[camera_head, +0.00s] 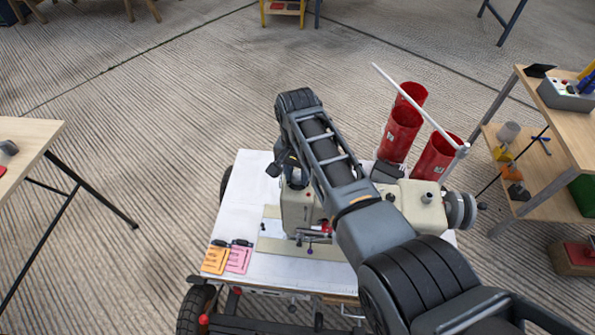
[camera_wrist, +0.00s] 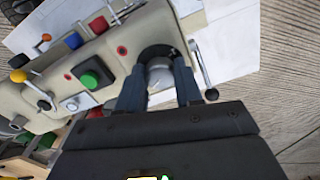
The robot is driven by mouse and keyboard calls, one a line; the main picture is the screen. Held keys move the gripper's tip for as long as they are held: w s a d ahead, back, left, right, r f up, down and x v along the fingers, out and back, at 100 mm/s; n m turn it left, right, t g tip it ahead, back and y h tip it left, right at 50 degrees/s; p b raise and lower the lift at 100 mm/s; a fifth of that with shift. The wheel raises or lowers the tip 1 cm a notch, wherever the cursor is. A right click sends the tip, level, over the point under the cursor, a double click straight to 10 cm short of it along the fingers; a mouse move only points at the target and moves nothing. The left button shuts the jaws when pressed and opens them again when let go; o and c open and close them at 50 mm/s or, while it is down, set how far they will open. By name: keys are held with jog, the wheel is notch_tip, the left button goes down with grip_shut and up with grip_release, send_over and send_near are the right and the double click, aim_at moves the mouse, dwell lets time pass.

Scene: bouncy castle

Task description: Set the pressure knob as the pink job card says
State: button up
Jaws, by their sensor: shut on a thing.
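The pink job card (camera_head: 238,260) lies at the front left corner of the white-topped cart; its print is too small to read. A beige machine (camera_head: 420,205) stands on the cart, partly hidden by my arm. In the wrist view, my gripper (camera_wrist: 160,74) has one finger on each side of a silver round knob (camera_wrist: 160,77) and is shut on it. The knob sits at a dark round collar on the machine's panel (camera_wrist: 118,52). I see no readable label or scale, so its setting cannot be told. The head view hides the knob behind my arm.
An orange card (camera_head: 214,260) lies beside the pink one. Near the knob are a metal lever (camera_wrist: 204,72), a green button (camera_wrist: 89,79) and several coloured controls. Red cylinders (camera_head: 403,125) stand behind the machine. A wooden shelf table (camera_head: 560,115) is at right.

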aim_at(297, 177)
dwell(0.4)
jog(key=o, duration=1)
jog(key=shift+o, duration=0.2)
jog(key=shift+r, duration=0.1)
notch_tip(297, 177, up, 8)
jog(key=shift+f, duration=0.2)
jog(key=shift+s, duration=0.1)
